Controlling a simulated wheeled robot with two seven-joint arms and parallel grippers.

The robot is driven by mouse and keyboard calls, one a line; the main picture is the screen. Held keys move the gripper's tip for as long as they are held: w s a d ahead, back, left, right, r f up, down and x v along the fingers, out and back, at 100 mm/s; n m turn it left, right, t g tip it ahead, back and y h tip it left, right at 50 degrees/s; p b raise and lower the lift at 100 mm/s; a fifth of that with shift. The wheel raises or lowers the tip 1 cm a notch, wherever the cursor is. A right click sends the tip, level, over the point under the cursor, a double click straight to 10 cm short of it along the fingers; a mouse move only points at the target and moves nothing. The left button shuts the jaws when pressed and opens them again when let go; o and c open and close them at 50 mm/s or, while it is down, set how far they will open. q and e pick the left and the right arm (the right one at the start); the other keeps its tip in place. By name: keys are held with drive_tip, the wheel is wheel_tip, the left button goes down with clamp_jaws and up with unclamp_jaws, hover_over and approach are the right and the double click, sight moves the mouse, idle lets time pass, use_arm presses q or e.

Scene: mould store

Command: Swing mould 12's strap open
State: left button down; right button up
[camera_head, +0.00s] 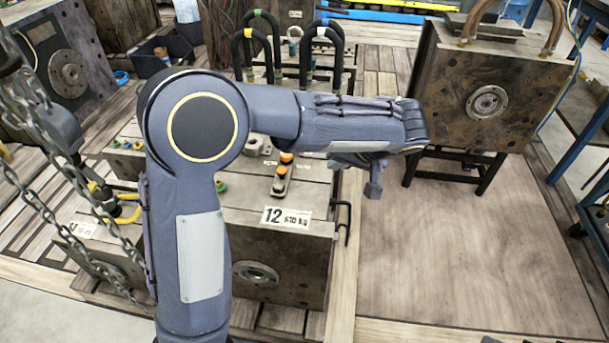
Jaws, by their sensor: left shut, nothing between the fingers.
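Mould 12 (312,262) is a grey steel block on the pallet, with a white label (287,218) reading 12 on its top front. A short dark bar with orange-topped fasteners, which looks like its strap (280,185), lies on the mould's top behind the label, running front to back. My left arm crosses in front and hides much of the mould's left part. My left gripper (373,188) points down, shut and empty, to the right of the strap and apart from it. My right gripper is not in view.
Chains (75,165) hang at the left. Black hooked bars with coloured bands (262,45) stand behind the mould. Another mould (490,95) stands on a black stand at the right. The wooden floor (460,250) at the right is clear.

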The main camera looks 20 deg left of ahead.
sight(310, 178)
use_arm(q)
drive_tip(key=b+x, duration=0.3)
drive_tip(key=x, duration=0.7)
drive_tip(key=shift+a+f+b, duration=0.1)
drive_tip(key=shift+f+b, duration=0.2)
drive_tip(key=shift+b, duration=0.1)
drive_tip(key=shift+s+a+r+b, duration=0.15)
drive_tip(key=shift+s+a+b, duration=0.1)
drive_tip(key=shift+a, duration=0.65)
drive_tip(key=shift+s+a+r+b, duration=0.15)
drive_tip(key=shift+s+a, duration=0.1)
drive_tip(key=shift+a, duration=0.7)
